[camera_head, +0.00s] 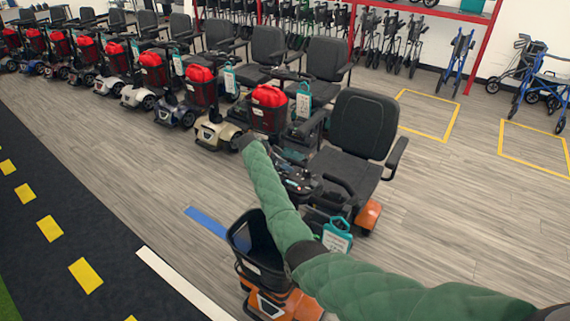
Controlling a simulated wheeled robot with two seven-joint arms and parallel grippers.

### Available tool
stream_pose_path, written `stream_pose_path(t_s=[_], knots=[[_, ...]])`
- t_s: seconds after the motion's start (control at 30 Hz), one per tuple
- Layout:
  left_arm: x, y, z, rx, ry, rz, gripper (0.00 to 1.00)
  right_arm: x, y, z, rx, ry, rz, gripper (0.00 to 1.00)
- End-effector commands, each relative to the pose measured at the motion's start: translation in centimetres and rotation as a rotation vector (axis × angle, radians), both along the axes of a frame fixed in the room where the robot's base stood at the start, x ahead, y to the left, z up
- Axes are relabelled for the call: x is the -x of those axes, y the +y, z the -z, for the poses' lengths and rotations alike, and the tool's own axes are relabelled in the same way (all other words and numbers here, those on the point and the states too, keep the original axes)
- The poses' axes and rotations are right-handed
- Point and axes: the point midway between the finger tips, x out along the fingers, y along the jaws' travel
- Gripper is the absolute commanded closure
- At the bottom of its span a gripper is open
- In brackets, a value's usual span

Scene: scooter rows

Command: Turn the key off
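An orange and black scooter (368,215) stands nearest to me, with a black seat and an empty black front basket (241,240). Its dark control console (300,183) shows just right of my green padded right arm, which crosses in front of the scooter. I cannot make out a key on the console at this size. My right gripper (245,142) is a small dark tip at the arm's upper end, above and left of the console in the picture. Whether it is open or shut does not show. My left gripper is out of view.
A teal-framed tag (337,238) hangs on the scooter. A row of scooters with red bags (270,95) runs to the back left. Blue walkers (545,90) stand at the right, near a red rack. Grey floor is free on the right.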

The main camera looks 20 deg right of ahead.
Motion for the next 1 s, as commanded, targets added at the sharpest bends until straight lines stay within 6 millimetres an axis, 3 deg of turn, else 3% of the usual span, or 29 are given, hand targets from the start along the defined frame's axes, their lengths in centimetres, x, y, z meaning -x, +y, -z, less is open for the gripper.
stream_pose_path(t_s=[0.27,0.43,0.77,1.0], knots=[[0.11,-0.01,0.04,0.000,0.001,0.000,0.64,0.01,-0.05,0.09,0.000,0.000,0.000,0.66],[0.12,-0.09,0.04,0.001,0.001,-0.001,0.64,0.01,-0.04,0.08,0.000,0.000,0.000,0.99],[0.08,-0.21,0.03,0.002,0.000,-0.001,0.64,0.08,-0.05,0.14,-0.002,-0.003,-0.020,1.00],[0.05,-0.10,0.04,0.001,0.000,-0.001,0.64,0.27,-0.11,0.16,-0.012,-0.017,-0.130,1.00]])
